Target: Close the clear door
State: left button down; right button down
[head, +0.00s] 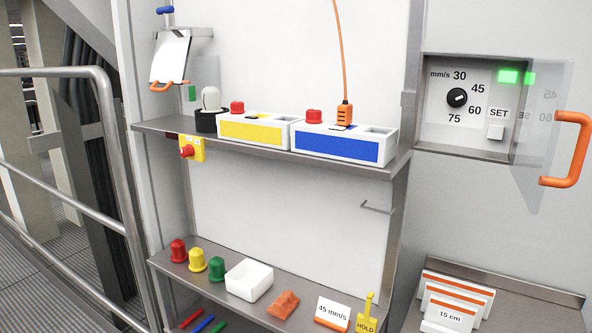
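The clear door (543,120) is a see-through panel at the right, hinged along the right side of a recessed grey control box (420,110). It stands open, swung outward from the box, so the box front is uncovered. An orange handle (575,150) sticks out from the door's outer edge. Inside the box are a black dial (457,97) among speed marks, a lit green lamp (508,76) and a white SET button (495,131). Neither of my grippers shows in this view.
An upper shelf (270,150) holds a yellow-fronted box (250,130) and a blue-fronted box (335,149). A ledge with orange-edged cards (450,312) lies below the door. A metal railing (118,155) stands at left.

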aim_at(585, 136)
jog(key=l+z, duration=0.25)
jog(key=l, duration=0.3)
jog(key=i+l+z, duration=0.1)
jog(key=l+z, duration=0.2)
jog(key=l, duration=0.25)
jog(key=i+l+u, duration=0.1)
jog(key=l, duration=0.35)
